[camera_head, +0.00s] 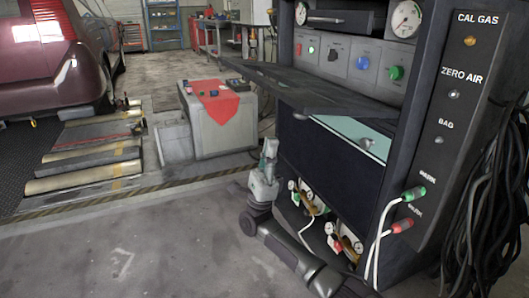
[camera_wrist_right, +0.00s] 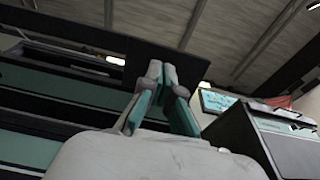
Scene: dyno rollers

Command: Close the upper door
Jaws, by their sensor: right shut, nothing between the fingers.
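The upper door (camera_head: 310,92) is a dark flat panel on the tall dark cabinet (camera_head: 420,110). It stands open, sticking out roughly level toward the left below the row of coloured knobs. My right gripper (camera_head: 269,148) points upward, shut and empty, in front of the cabinet, lower than the door's outer part in the picture. In the right wrist view my shut fingertips (camera_wrist_right: 157,72) point up beside a dark panel edge (camera_wrist_right: 90,38), which looks like the door seen from below. I cannot tell if they touch. My left gripper is not in view.
Gauges and hoses with green (camera_head: 414,194) and red (camera_head: 402,226) fittings are on the cabinet. A grey box with a red cloth (camera_head: 217,103), rollers (camera_head: 85,155) and a dark red car (camera_head: 50,60) stand left. The front floor is clear.

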